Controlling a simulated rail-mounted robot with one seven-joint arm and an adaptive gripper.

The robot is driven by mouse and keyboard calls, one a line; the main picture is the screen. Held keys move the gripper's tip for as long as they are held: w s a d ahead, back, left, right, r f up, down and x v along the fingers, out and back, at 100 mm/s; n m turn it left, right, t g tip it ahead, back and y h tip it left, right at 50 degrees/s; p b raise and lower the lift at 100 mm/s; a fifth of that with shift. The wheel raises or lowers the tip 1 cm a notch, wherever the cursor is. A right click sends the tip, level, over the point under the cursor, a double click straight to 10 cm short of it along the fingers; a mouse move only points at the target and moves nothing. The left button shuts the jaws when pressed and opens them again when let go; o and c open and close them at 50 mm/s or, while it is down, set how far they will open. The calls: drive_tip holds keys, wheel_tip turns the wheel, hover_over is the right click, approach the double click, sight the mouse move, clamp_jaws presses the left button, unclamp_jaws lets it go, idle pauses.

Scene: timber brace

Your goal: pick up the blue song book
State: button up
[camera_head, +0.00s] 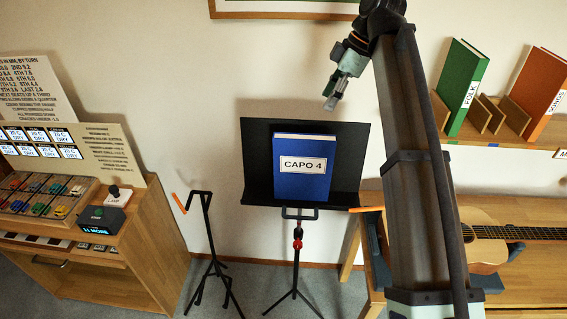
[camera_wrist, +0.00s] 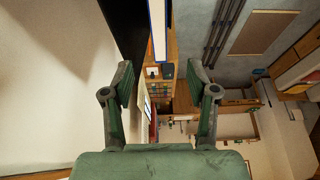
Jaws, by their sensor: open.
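The blue song book (camera_head: 302,184), with a white label reading "CAPO 4", stands upright on the black music stand (camera_head: 352,150) in the head view. My gripper (camera_head: 333,98) is above the stand's upper right corner, apart from the book. In the wrist view my gripper (camera_wrist: 163,85) is open with nothing between its fingers. A narrow white and blue edge, which looks like the book (camera_wrist: 158,30), shows at the top of that view, ahead of the fingers. A black panel beside it looks like the stand (camera_wrist: 124,28).
A green book (camera_head: 463,88) and an orange book (camera_head: 541,95) stand in a wooden rack at right. A guitar (camera_head: 480,240) lies on a wooden bench below. A smaller black stand (camera_head: 208,240) and a wooden cabinet (camera_head: 100,270) are at left.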

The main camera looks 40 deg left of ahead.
drive_tip(key=b+x, duration=0.2)
drive_tip(key=b, duration=0.1)
drive_tip(key=shift+s+a+f+b, duration=0.15)
drive_tip(key=shift+f+b, duration=0.2)
drive_tip(key=p, duration=0.3)
hover_over(300, 147)
drive_tip(key=w+d, duration=0.1)
drive_tip(key=w, duration=0.1)
wheel_tip(300, 147, down, 7)
drive_tip(key=shift+w+f, duration=0.1)
drive_tip(key=shift+f, duration=0.1)
drive_tip(key=shift+p+x, duration=1.65)
drive_tip(key=shift+x, duration=1.05)
drive_tip(key=shift+w+f, duration=0.1)
drive_tip(key=shift+f, duration=0.25)
drive_tip(key=shift+f, duration=0.25)
clamp_jaws()
